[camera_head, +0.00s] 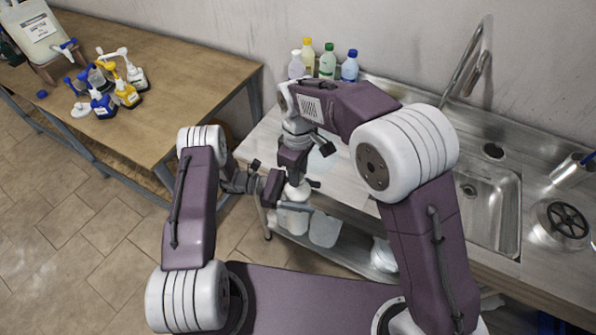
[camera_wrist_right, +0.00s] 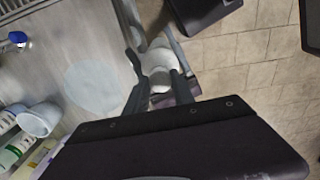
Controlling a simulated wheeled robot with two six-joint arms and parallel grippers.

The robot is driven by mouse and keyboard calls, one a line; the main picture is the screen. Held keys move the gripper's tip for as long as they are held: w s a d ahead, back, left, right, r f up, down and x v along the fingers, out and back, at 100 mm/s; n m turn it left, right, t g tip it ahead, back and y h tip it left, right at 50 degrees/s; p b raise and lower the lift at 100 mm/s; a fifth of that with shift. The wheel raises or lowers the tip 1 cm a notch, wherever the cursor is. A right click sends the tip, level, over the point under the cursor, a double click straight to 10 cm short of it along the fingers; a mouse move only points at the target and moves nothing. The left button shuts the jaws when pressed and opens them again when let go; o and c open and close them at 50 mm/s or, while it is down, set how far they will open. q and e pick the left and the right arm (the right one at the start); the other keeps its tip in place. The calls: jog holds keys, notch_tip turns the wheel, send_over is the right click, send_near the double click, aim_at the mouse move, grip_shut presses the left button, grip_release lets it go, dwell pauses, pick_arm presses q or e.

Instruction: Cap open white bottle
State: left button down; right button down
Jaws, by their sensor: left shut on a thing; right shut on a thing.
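The white bottle (camera_head: 296,218) is upright in front of the sink counter's front edge, partly hidden by my grippers. My left gripper (camera_head: 298,196) comes in from the left and is shut on the bottle's upper part. My right gripper (camera_head: 299,178) reaches down from above, right over the bottle's top. In the right wrist view its two dark fingers (camera_wrist_right: 158,88) are shut on a small white piece, which looks like the white cap (camera_wrist_right: 160,86). The bottle's white shape (camera_wrist_right: 158,58) shows just beyond it. I cannot tell whether cap and neck touch.
Several bottles with coloured caps, one blue (camera_head: 349,66), stand at the counter's back. The sink (camera_head: 490,205) and tap (camera_head: 472,62) are at right.

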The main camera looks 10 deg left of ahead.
jog(key=m, duration=1.4)
jog(key=shift+m, duration=0.3)
jog(key=c, duration=1.1)
grip_release()
jog(key=shift+r, duration=2.25)
